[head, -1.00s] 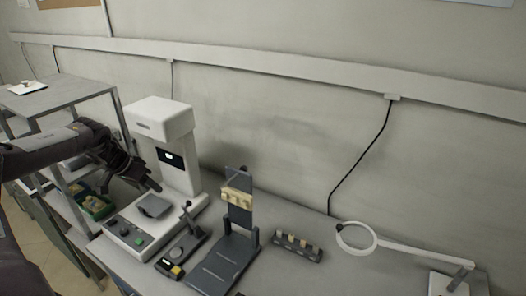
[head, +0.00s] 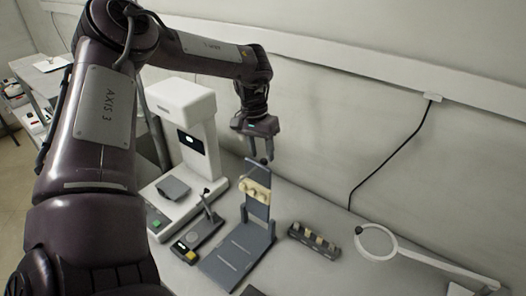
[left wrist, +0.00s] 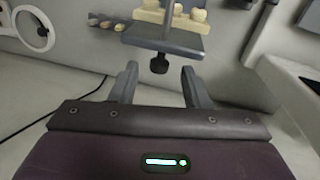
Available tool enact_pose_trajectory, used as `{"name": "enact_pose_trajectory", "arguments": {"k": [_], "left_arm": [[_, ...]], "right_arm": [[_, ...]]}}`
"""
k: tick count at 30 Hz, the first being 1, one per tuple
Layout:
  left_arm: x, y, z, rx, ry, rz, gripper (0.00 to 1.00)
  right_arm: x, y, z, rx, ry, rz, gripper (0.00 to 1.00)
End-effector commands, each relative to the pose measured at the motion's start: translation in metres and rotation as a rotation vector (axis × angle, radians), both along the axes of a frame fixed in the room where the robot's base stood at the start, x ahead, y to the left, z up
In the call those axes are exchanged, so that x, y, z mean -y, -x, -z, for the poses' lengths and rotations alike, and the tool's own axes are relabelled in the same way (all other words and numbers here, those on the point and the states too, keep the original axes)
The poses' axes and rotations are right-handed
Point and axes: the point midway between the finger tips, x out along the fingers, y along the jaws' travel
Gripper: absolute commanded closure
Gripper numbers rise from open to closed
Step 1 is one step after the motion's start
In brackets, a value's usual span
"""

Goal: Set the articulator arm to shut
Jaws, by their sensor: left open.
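The articulator (head: 238,256) stands on the bench as a dark grey base plate with an upright frame. Its arm (head: 257,190) is raised and carries a cream dental cast (head: 256,190). A dark round knob (left wrist: 159,64) sticks out from the arm's free edge. My left gripper (head: 260,158) is open and points down just above the raised arm. In the left wrist view the knob lies ahead of and between the two open fingers (left wrist: 158,85), with nothing gripped. My right gripper is not in view.
A white machine (head: 186,125) with a lit display stands left of the articulator, and a small lever device (head: 200,236) lies between them. A block of small pieces (head: 313,241) and a ring magnifier (head: 377,242) are to the right. The wall is close behind.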

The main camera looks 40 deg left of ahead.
Motion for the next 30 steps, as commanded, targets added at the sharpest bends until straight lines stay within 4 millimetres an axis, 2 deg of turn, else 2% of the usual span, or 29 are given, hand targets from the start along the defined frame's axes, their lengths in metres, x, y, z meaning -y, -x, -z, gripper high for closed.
{"name": "enact_pose_trajectory", "arguments": {"k": [1,6,14,17,24,30], "left_arm": [[0.001,0.0,0.005,-0.003,0.001,0.001,0.58],[0.003,-0.001,0.018,0.0,0.0,0.001,0.58],[0.003,-0.001,0.021,0.002,-0.001,0.001,0.58],[0.003,-0.001,0.021,0.002,-0.001,0.001,0.68],[0.003,-0.001,0.021,0.003,-0.002,0.001,0.99],[0.003,-0.001,0.02,0.003,-0.002,0.001,1.0]], "right_arm": [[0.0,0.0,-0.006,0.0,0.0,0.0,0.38],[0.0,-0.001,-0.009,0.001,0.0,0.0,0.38],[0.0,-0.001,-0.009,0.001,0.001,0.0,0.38],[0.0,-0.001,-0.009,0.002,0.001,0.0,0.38],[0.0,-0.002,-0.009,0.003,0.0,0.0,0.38],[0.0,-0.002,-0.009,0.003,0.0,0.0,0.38]]}}
